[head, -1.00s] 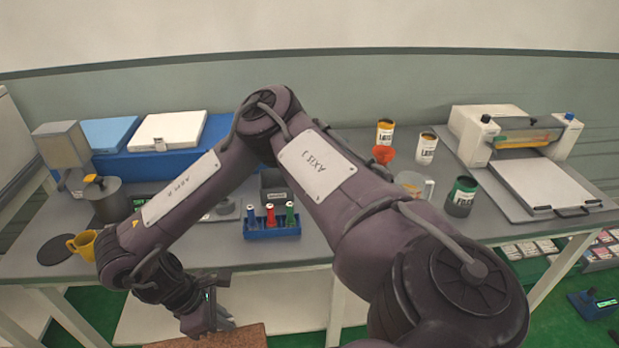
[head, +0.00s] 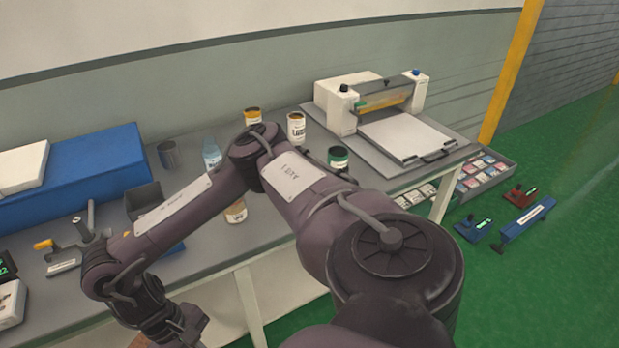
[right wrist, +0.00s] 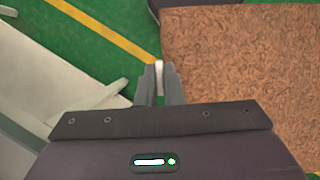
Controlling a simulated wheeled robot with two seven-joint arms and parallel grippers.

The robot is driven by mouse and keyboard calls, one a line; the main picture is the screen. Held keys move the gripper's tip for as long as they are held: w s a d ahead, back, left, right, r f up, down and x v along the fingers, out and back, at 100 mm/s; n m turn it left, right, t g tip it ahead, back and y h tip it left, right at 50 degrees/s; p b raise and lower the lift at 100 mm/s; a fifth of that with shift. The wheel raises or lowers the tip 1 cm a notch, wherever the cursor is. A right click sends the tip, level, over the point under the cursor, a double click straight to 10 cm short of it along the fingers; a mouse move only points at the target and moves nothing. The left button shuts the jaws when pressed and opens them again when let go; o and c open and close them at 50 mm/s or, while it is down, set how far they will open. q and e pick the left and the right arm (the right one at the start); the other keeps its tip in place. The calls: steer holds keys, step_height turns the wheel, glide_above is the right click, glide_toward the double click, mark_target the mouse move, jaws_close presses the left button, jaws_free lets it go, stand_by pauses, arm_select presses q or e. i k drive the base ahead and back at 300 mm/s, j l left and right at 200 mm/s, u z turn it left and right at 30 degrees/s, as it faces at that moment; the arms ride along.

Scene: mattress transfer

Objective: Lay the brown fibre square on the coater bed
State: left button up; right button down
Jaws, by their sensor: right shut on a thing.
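The brown fibre square (right wrist: 240,52) fills the right side of the right wrist view, its left edge at my right gripper's fingers. My right gripper (right wrist: 159,82) is shut on that edge. In the head view my right gripper (head: 188,325) is low at the bottom left, in front of the bench; the square is almost wholly out of frame there. The coater bed (head: 406,136) is a flat white plate on the coater at the bench's right end, and it is bare. A roller unit (head: 378,98) stands behind it. My left gripper is not in view.
Near the coater stand a green-labelled can (head: 338,157), a white can (head: 296,128) and a yellow-topped can (head: 252,117). A blue case (head: 85,172) is at the left.

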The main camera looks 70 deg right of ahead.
mark_target(406, 134)
steer(key=k+l+z, duration=0.15)
steer(key=l, duration=0.25)
steer(key=k+l+z, duration=0.1)
steer(key=l, duration=0.3)
steer(key=k+l+z, duration=0.15)
steer(key=l, duration=0.25)
steer(key=k+l+z, duration=0.15)
steer(key=l, duration=0.3)
steer(key=k+l+z, duration=0.1)
steer(key=l, duration=0.35)
